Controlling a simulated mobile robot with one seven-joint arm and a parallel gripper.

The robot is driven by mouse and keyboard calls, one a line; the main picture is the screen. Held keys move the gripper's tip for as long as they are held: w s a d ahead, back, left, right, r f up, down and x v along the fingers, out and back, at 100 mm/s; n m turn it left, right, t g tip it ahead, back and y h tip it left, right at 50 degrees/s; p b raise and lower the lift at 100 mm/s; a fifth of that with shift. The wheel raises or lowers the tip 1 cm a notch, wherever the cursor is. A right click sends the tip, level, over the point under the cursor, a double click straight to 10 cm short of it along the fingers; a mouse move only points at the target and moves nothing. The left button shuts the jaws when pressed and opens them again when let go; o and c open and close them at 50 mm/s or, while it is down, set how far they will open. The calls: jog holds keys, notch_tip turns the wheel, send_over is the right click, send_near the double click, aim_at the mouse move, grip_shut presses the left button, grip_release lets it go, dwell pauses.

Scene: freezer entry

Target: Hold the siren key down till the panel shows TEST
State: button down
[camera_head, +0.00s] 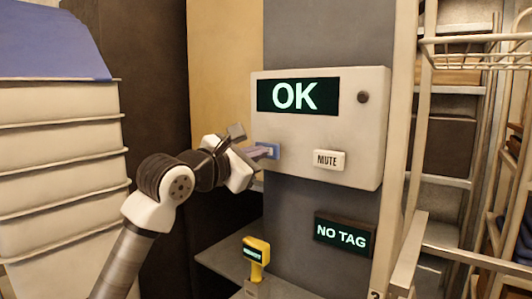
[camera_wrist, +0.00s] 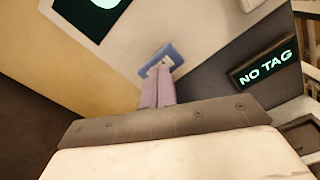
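The white wall panel (camera_head: 345,115) has a dark display (camera_head: 297,95) that reads OK. A blue key (camera_head: 270,150) sits low on the panel's left side. It also shows in the wrist view (camera_wrist: 174,53), with any label on it mostly hidden by my fingers. I cannot read that it is the siren key. My gripper (camera_head: 262,152) has its two fingers side by side, shut with nothing between them. In the wrist view the fingertips (camera_wrist: 158,68) overlap the blue key. I cannot tell whether they press it.
A white MUTE key (camera_head: 328,160) is right of the blue key. A dark round spot (camera_head: 363,97) is at upper right. A NO TAG display (camera_head: 341,235) hangs below. A yellow handheld device (camera_head: 256,255) stands on a grey shelf (camera_head: 220,262). Wire racks (camera_head: 475,40) fill the right.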

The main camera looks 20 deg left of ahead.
jog(key=shift+w+d, duration=0.25)
jog(key=shift+w, duration=0.35)
dwell(3.4)
jog(key=shift+b, duration=0.3)
jog(key=b+v, duration=0.2)
jog(key=v, duration=0.5)
dwell(0.4)
